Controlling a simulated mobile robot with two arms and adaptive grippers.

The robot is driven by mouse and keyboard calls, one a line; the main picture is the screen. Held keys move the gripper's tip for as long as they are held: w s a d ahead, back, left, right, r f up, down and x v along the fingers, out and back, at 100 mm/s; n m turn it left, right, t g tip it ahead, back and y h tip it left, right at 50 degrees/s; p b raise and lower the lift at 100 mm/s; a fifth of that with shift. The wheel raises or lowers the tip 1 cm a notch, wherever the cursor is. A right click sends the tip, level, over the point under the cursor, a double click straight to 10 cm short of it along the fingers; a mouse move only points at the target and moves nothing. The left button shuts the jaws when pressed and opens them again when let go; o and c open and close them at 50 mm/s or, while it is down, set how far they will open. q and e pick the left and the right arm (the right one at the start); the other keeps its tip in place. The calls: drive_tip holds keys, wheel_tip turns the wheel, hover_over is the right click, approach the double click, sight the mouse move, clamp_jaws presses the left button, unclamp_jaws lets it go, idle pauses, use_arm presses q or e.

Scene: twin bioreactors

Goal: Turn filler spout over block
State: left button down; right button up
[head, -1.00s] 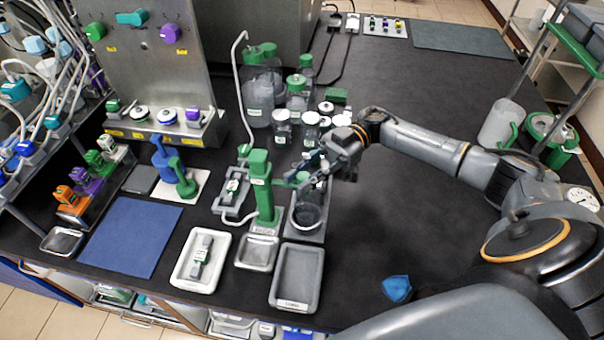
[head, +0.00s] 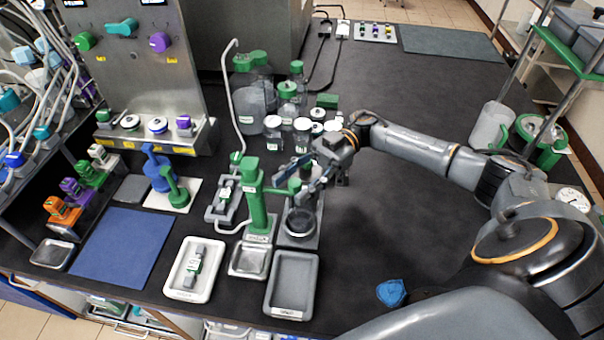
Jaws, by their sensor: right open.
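The green filler (head: 254,196) stands upright on a grey base, left of my right gripper. Its green spout (head: 279,191) sticks out to the right from the column. The grey block (head: 311,237) lies to the right of the filler's base and carries a round dark-rimmed vessel (head: 300,222). My right gripper (head: 301,183) is open, with its fingers around or just beside the spout's outer end; I cannot tell if they touch it. The gripper partly hides the spout's tip and the back of the block. My left gripper is not in view.
Several bottles and jars (head: 287,108) with green or white lids stand behind the filler. A grey tray (head: 292,285), a small metal tray (head: 249,260) and a white tray (head: 195,268) lie in front. A blue cloth (head: 391,292) lies right. The bench at right centre is clear.

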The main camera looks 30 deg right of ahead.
drive_tip(key=v, duration=1.2)
idle(0.3)
